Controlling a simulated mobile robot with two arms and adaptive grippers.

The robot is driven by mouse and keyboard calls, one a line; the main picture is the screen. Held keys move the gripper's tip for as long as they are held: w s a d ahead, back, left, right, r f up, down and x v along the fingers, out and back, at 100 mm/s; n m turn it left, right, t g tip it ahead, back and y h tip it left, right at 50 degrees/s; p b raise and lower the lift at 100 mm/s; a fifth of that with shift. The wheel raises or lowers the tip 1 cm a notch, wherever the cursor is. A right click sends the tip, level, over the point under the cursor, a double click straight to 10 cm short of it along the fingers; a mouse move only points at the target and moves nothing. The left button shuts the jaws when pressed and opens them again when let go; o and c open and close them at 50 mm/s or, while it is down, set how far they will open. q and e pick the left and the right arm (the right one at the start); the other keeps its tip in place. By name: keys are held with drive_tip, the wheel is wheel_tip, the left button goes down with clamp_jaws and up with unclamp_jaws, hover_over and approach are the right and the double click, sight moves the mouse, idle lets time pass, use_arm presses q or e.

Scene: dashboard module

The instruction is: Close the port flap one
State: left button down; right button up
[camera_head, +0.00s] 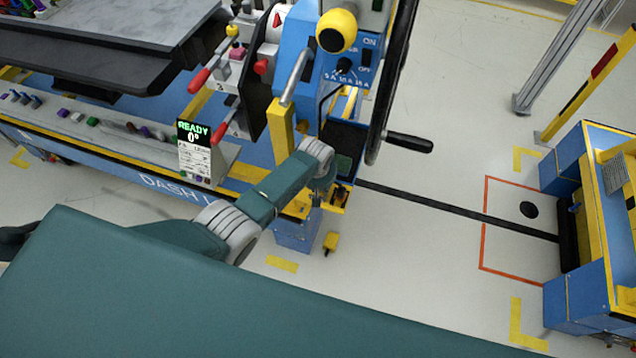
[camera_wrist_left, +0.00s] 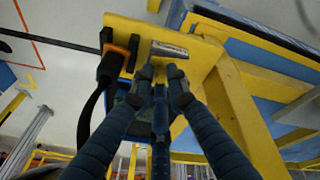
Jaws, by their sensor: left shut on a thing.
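In the left wrist view a small silver bar (camera_wrist_left: 169,49) with faint lettering sits on a yellow plate (camera_wrist_left: 200,40). I cannot tell for sure whether it belongs to port flap one. My left gripper (camera_wrist_left: 160,73) has its dark fingers shut at the bar's lower edge; the contact itself is partly hidden. A black and orange connector (camera_wrist_left: 115,55) with a black cable is beside it on the left. In the head view my left arm reaches the lower front of the blue and yellow station, where the hand is mostly hidden by its own links. My right gripper is not in view.
A black wheel with a handle (camera_head: 408,142) stands right of the blue control panel (camera_head: 362,60) with its yellow knob (camera_head: 337,32). A READY display (camera_head: 194,135) stands left of my arm. The floor to the right is open up to another blue and yellow station (camera_head: 590,230).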

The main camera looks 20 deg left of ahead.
use_arm(q)
drive_tip(key=shift+d+f+y+b, duration=0.3)
drive_tip(key=shift+f+y+b, duration=0.25)
drive_tip(key=shift+y+b, duration=0.35)
drive_tip(key=shift+d+f+y+b, duration=0.1)
drive_tip(key=shift+y+b, duration=0.25)
drive_tip(key=shift+y, duration=0.25)
drive_tip(key=shift+s, duration=0.1)
drive_tip(key=c, duration=1.7)
unclamp_jaws()
drive_tip(key=shift+c, duration=0.2)
drive_tip(key=shift+s+d+r, duration=0.1)
drive_tip(key=shift+d+r, duration=0.15)
drive_tip(key=shift+r, duration=0.25)
drive_tip(key=v, duration=1.1)
